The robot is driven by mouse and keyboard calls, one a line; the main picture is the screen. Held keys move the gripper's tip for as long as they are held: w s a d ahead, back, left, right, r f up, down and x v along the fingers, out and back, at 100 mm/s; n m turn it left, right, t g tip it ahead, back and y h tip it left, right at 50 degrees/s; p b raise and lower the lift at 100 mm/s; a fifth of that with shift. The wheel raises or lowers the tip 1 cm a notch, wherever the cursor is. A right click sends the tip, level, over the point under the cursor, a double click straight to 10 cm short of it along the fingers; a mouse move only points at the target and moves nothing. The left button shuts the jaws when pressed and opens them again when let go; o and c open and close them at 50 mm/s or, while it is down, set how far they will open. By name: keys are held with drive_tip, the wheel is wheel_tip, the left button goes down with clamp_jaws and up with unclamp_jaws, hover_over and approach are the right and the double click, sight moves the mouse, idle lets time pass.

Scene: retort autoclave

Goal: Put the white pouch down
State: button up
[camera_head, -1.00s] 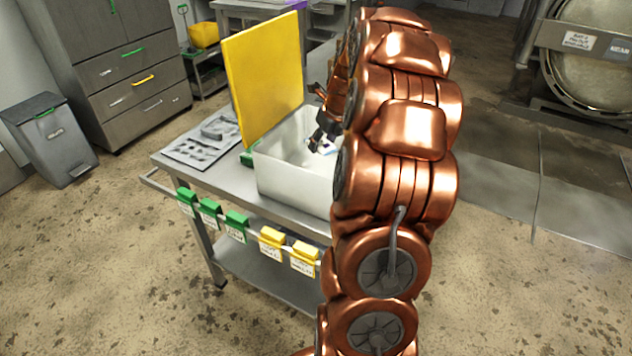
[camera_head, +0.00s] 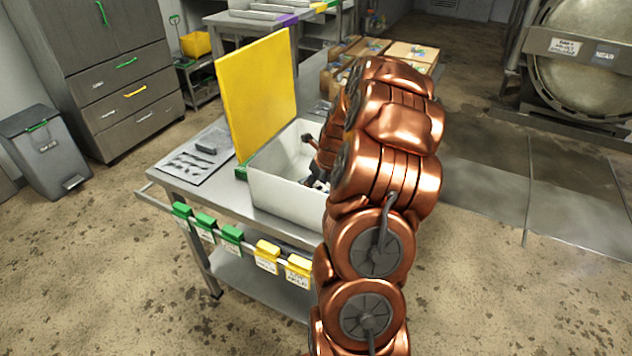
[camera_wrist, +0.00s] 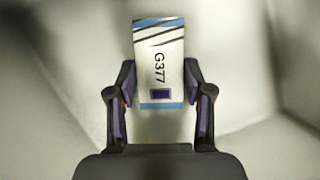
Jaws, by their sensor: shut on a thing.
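The white pouch (camera_wrist: 160,62) shows in the wrist view between the two fingers, with blue bands, dark stripes, the print "G377" and a small purple square. My gripper (camera_wrist: 159,100) is shut on it. In the head view my gripper (camera_head: 315,180) is down inside an open white bin (camera_head: 285,194) on the steel cart. My arm hides the right part of the bin, and the pouch is mostly hidden there. I cannot tell whether the pouch touches the bin floor.
A yellow panel (camera_head: 258,95) stands upright behind the bin. A tray with tools (camera_head: 197,160) lies to its left. Green and yellow tags (camera_head: 232,236) line the cart's front rail (camera_head: 150,190). Cardboard boxes (camera_head: 410,53) stand beyond my arm.

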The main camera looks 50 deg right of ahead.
drive_tip(key=shift+f, duration=0.1)
drive_tip(key=o, duration=1.2)
drive_tip(key=shift+o, duration=0.2)
drive_tip(key=shift+s+d+r, duration=0.1)
drive_tip(key=shift+s+r, duration=0.05)
drive_tip(key=shift+r, duration=0.45)
drive_tip(key=b+v, duration=0.3)
drive_tip(key=v, duration=0.8)
